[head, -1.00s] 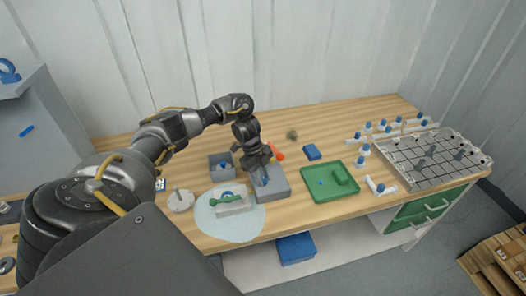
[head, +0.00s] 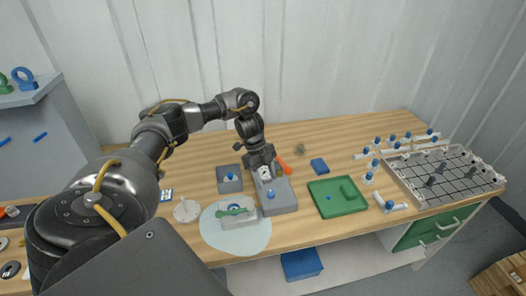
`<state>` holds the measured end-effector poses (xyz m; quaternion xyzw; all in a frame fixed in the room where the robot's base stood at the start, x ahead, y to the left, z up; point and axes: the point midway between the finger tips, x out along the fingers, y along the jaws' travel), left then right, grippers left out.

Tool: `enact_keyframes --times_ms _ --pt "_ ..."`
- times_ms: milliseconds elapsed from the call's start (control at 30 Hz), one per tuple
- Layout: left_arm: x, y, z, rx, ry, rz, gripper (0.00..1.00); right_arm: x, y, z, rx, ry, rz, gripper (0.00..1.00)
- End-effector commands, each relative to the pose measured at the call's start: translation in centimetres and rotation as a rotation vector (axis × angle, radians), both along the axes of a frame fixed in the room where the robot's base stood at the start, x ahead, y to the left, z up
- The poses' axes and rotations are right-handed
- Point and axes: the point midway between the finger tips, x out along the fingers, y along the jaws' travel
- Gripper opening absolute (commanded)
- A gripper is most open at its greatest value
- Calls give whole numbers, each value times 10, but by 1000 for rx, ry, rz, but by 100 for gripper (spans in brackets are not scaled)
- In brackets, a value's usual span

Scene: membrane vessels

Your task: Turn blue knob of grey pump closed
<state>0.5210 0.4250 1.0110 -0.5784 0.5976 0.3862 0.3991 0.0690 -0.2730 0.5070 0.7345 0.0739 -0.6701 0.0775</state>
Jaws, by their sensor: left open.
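The grey pump (head: 281,204) is a box-shaped body on the wooden table, right of the light-blue round mat. Its blue knob (head: 270,195) shows on its top, near the front. My left gripper (head: 264,176) points down over the back part of the pump, behind the blue knob and apart from it in the picture. It is open, and nothing shows between its fingers. Whether the fingers touch the pump's top cannot be told. The right gripper is not in view.
A small grey box with a blue part (head: 230,178) stands left of the pump. A green-handled grey block (head: 239,214) lies on the round mat (head: 253,239). An orange tool (head: 284,165) lies behind the pump. A green tray (head: 325,205) is at its right, with bare table between.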

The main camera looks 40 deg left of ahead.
Motion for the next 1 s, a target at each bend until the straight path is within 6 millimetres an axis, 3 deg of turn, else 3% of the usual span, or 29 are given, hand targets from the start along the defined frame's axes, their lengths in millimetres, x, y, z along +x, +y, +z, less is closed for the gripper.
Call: enact_keyframes --times_ms 100,333,1000 --pt "1 9 21 3 -4 -2 49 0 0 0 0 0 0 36" --pt "1 18 44 1 -1 -1 49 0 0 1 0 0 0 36" --pt "0 19 47 0 1 -1 49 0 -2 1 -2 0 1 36"
